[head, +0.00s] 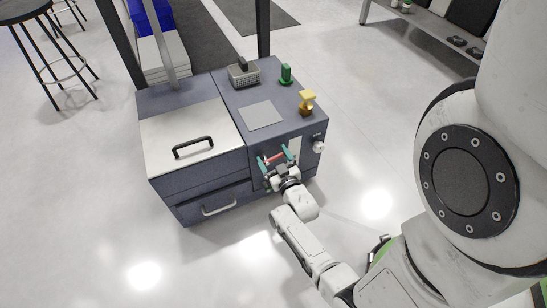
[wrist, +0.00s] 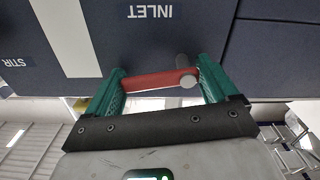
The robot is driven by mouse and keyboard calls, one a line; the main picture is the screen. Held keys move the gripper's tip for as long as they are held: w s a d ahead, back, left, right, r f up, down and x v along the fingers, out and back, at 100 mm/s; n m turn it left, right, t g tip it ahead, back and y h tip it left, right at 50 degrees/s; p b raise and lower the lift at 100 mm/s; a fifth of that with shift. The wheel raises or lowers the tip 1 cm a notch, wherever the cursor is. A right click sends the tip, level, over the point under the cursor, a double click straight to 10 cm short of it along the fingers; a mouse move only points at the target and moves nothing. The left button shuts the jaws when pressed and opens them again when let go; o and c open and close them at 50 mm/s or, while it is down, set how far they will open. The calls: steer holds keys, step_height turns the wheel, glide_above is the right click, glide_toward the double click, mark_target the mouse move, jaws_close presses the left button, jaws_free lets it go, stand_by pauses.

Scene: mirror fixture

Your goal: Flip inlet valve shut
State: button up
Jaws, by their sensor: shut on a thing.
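The inlet valve's red lever (wrist: 152,82) shows in the wrist view below the upside-down INLET label (wrist: 152,12). It lies nearly level across the picture, with a silver round pivot (wrist: 188,78) at its right end. My gripper (wrist: 161,85) has its teal fingers at the two ends of the lever and is shut on it lengthwise. In the head view the red lever (head: 274,158) shows small on the front face of the grey cabinet (head: 262,135), between the fingers of my gripper (head: 275,159). The valve body behind the lever is mostly hidden.
A white knob (head: 318,147) sits right of the valve. The cabinet top carries a yellow part (head: 307,100), a green part (head: 286,74) and a mesh box (head: 243,74). A lid with a black handle (head: 193,147) and a drawer (head: 218,205) are at left. Open floor lies in front.

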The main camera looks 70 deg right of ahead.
steer(key=shift+s+f+m, duration=0.1)
steer(key=shift+f+m, duration=0.2)
steer(key=shift+m, duration=0.9)
steer(key=o, duration=0.8)
steer(key=p+v, duration=0.2)
steer(key=v, duration=0.8)
steer(key=shift+s+a+p, duration=0.2)
steer(key=shift+s+p, duration=0.1)
steer(key=shift+p, duration=0.05)
steer(key=shift+w, duration=0.15)
